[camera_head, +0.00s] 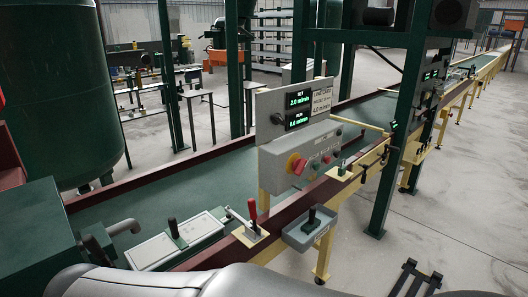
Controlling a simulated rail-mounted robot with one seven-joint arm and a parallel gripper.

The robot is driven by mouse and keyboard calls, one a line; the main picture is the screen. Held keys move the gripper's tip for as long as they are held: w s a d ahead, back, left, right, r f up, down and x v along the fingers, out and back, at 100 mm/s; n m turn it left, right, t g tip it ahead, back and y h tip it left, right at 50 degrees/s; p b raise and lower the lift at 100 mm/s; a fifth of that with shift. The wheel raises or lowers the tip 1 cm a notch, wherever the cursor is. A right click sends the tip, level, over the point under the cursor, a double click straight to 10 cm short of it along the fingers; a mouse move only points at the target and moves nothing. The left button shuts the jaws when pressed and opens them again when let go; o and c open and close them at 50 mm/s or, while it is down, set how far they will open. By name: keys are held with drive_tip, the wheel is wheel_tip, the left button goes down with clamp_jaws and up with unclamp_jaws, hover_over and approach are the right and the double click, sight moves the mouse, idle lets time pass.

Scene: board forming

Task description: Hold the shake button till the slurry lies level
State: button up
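A grey control box (322,151) stands on a post beside the line, with a large red knob (298,164) on yellow and several small buttons. I cannot tell which one is the shake button, as the labels are too small to read. A long green bed (178,171) runs behind the box between dark red side rails. I cannot make out slurry on it or whether its surface is level. A pale rectangular tray-like part (160,250) with a black-knobbed handle lies at the near end. My gripper is not in view; a pale grey link of mine crosses the bottom edge.
A display panel (297,110) with green digits and a card stands above the control box. A green post (402,130) rises to the right. Floor at right is mostly clear.

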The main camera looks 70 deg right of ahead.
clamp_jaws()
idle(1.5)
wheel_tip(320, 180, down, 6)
drive_tip(key=b, duration=0.5)
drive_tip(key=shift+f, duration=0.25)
